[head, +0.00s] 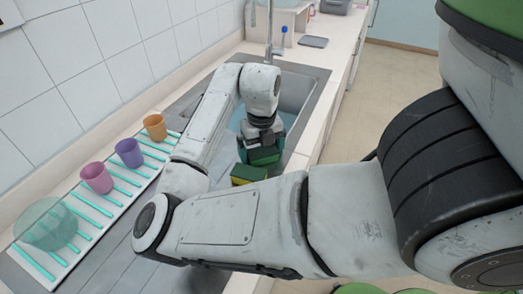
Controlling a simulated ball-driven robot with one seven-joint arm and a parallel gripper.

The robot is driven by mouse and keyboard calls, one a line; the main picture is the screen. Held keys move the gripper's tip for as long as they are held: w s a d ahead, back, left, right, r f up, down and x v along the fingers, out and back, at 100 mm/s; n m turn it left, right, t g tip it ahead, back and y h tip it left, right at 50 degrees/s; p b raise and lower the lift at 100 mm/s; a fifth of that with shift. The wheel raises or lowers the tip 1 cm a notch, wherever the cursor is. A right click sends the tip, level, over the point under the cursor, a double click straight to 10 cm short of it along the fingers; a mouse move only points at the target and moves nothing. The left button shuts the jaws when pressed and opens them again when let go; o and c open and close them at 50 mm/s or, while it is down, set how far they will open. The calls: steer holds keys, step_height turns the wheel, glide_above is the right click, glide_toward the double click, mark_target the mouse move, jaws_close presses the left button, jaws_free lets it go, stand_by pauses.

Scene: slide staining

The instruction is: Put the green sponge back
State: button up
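A green and yellow sponge (247,174) shows near the front end of the sink, just behind my forearm, with its green side up and a yellow side toward me. My gripper (262,158) points down at the sink's near end, right behind the sponge in the picture. Dark green parts show at its lower end. Its fingertips are partly hidden, so I cannot tell whether they are open or shut, or whether they touch the sponge.
A sink (297,92) with a tap (270,45) lies beyond my gripper. On the left, a drying rack (95,228) holds orange, purple and pink cups and a clear green bowl (45,224). A blue-capped bottle (284,37) and a dark flat item (314,42) stand at the back.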

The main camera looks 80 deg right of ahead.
mark_target(261, 150)
step_height(261, 150, up, 12)
steer(key=shift+r+p, duration=0.2)
steer(key=shift+p, duration=0.25)
steer(key=shift+s, duration=0.1)
stand_by(0.4)
